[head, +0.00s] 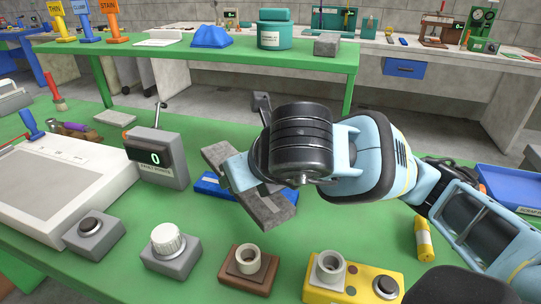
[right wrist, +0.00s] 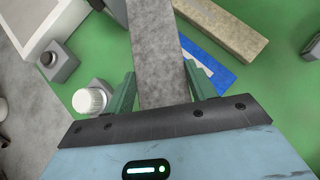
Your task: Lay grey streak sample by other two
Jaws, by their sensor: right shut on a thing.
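The grey streak sample (head: 268,210) is a long, mottled grey slab. My right gripper (right wrist: 160,86) is shut across it. In the right wrist view the slab (right wrist: 160,45) runs away between the two green fingers. In the head view my gripper and wrist cover its middle. It is over a blue piece (head: 206,188) with a pale label, which also shows in the right wrist view (right wrist: 213,68). A tan-brown bar (right wrist: 225,27) lies beside the blue piece in the right wrist view. I cannot make out a second other sample. My left gripper is not in view.
A grey display box (head: 156,158) reading 0 and a white flat-topped device (head: 65,190) stand left. Knobbed and button boxes (head: 170,250), a brown holder (head: 248,270) and a yellow box (head: 352,280) line the front. A blue tray (head: 515,190) is at right.

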